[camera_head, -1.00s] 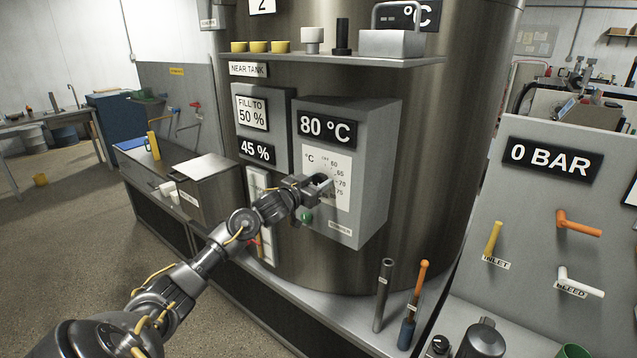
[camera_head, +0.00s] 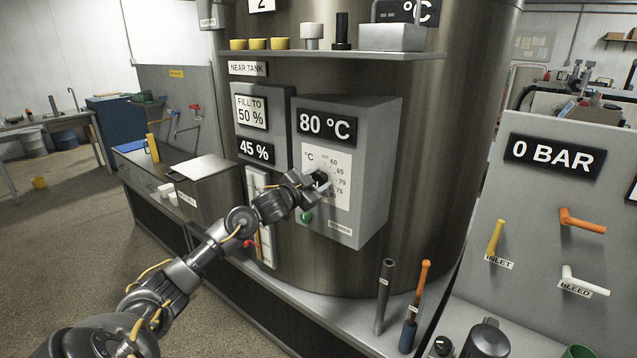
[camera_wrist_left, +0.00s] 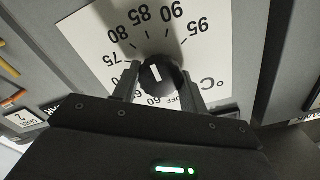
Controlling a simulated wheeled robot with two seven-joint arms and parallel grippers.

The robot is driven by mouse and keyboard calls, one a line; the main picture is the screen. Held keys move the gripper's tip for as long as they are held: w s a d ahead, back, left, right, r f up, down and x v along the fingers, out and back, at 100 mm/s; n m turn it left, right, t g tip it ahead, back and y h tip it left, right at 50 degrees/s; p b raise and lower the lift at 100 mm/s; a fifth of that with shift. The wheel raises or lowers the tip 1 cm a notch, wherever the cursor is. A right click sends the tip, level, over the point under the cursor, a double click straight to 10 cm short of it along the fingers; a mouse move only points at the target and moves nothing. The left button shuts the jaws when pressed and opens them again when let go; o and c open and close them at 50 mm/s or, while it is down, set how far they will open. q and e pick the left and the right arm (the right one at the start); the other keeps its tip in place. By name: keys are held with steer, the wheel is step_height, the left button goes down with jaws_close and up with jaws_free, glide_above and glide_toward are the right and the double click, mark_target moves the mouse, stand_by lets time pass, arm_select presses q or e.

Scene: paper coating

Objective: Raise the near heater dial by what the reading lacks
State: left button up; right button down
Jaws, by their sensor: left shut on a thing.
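The near heater box (camera_head: 375,165) is on the tank below a shelf, and its display (camera_head: 326,124) reads 80 °C. The heater dial (camera_head: 320,182) is a black knob on a white scale plate (camera_head: 341,199). My left gripper (camera_head: 316,182) is at the dial with its fingers on either side of it. In the left wrist view, my left gripper (camera_wrist_left: 160,82) is shut on the black dial (camera_wrist_left: 158,76), and the scale (camera_wrist_left: 197,62) appears upside down, with numbers from 60 to 95. The dial's white mark is visible, but its exact setting is unclear. My right gripper is not in view.
Left of the box are a "FILL TO 50 %" sign (camera_head: 250,112) and a 45 % display (camera_head: 255,151). A green button (camera_head: 306,217) is below the dial. The 0 BAR panel (camera_head: 484,200) stands at right. Upright tools (camera_head: 384,297) stand on the ledge in front of the tank.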

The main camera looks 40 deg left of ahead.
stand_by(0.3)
arm_select(q)
steer(key=o, duration=1)
steer(key=shift+s, duration=0.2)
steer(key=s+b, duration=0.3)
steer(key=s, duration=0.7)
steer(key=shift+s+b, duration=0.2)
steer(key=shift+b, duration=0.1)
steer(key=shift+d, duration=0.1)
